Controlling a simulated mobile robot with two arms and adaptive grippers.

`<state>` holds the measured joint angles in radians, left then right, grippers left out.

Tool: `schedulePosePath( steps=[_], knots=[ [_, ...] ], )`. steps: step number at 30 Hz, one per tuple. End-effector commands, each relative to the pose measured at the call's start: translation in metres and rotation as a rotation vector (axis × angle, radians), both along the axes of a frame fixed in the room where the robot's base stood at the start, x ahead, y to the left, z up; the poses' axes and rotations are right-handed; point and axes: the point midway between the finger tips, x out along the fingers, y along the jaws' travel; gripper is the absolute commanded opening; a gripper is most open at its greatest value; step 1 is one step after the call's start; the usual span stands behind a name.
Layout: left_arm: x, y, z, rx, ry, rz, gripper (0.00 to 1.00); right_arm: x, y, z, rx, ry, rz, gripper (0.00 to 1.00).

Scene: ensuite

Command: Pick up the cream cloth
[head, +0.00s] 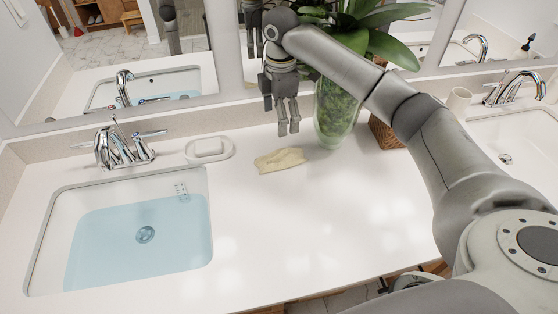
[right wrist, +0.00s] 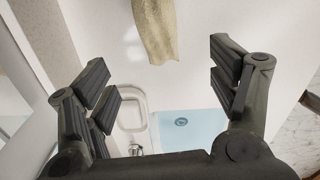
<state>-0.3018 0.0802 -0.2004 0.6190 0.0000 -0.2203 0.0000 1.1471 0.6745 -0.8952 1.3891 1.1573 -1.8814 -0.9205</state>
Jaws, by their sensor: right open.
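My left gripper does not show in either view.
A sink (head: 125,235) holding water is at left, with a chrome faucet (head: 122,147) behind it. A white soap dish (head: 209,149) stands near the cloth. The vase with a plant (head: 338,110) and a wicker basket (head: 385,133) are close to my right arm. The front counter is clear.

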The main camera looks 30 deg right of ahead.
Motion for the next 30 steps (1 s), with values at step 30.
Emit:
schedulePosePath(
  steps=[30],
  knots=[
    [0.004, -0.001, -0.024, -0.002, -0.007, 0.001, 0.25, 0.0, 0.001, -0.112, -0.001, 0.004, 0.0, 0.8]
  ],
)
